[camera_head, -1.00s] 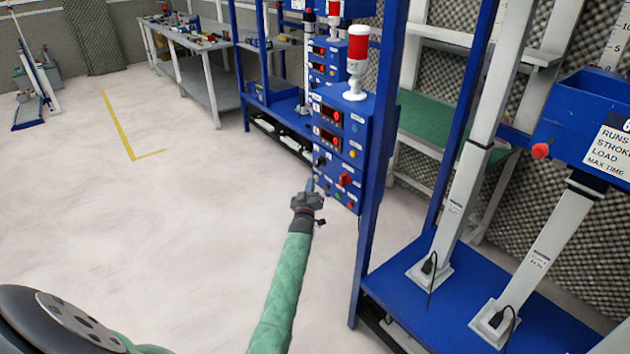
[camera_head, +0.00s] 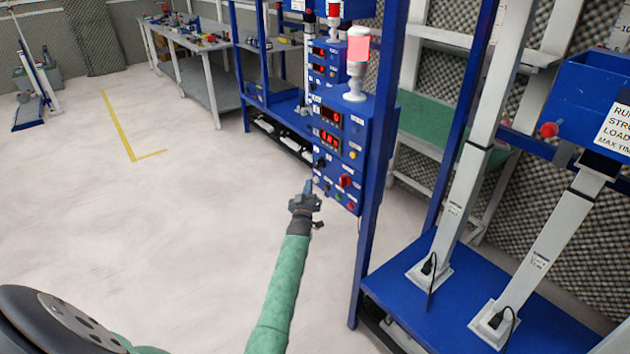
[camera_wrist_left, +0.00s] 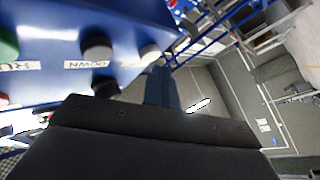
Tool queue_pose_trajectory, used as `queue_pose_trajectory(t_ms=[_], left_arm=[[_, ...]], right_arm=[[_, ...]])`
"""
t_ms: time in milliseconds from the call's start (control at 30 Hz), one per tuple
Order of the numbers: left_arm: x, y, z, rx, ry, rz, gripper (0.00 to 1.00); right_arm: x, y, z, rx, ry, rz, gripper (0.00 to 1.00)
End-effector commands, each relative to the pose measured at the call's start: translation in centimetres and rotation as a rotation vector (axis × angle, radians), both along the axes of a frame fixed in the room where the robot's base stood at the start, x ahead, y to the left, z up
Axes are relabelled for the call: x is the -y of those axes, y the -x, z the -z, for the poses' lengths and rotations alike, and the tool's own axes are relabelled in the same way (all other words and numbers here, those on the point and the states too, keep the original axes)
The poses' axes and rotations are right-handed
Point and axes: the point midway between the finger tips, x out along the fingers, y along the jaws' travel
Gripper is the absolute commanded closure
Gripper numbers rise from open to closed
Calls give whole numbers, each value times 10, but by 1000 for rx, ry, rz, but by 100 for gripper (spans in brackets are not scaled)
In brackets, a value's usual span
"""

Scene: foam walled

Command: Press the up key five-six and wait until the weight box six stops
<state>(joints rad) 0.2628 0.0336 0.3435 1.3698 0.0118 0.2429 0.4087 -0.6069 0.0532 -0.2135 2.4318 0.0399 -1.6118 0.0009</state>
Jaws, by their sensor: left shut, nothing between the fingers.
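The blue control panel (camera_head: 338,150) stands on a frame post, with lit red displays, keys and a red switch. My left gripper (camera_head: 309,186) is shut and empty, its fingertips at the panel's lower left edge. In the left wrist view the fingertips (camera_wrist_left: 160,82) reach a light grey key (camera_wrist_left: 150,53) beside a dark key (camera_wrist_left: 98,47) labelled DOWN. The grey key's label is hidden, and I cannot tell whether it is pressed in. The blue weight box (camera_head: 580,108) sits high at right on a slanted white column; its label is cut off. My right gripper is out of view.
A lamp (camera_head: 357,58) on a white stem tops the panel. A blue post (camera_head: 370,210) and blue platform (camera_head: 450,300) stand right of my arm. Open pale floor (camera_head: 180,210) lies to the left, with a workbench (camera_head: 195,75) behind.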

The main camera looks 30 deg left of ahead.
Motion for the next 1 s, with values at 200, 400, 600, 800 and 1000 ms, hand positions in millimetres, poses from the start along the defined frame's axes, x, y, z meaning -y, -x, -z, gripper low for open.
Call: queue_pose_trajectory(t_ms=[200, 400, 600, 800, 1000], left_arm=[[-2, 5, 0, 0, 0, 0, 100], [-2, 5, 0, 0, 0, 0, 100], [-5, 12, 0, -2, 0, -1, 100], [-10, 26, -1, -1, -1, 0, 100], [-17, 41, -1, -1, -1, 0, 100]], right_arm=[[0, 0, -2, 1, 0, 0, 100], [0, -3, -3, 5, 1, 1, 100], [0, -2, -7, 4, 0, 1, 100], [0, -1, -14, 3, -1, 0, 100], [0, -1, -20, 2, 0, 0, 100]])
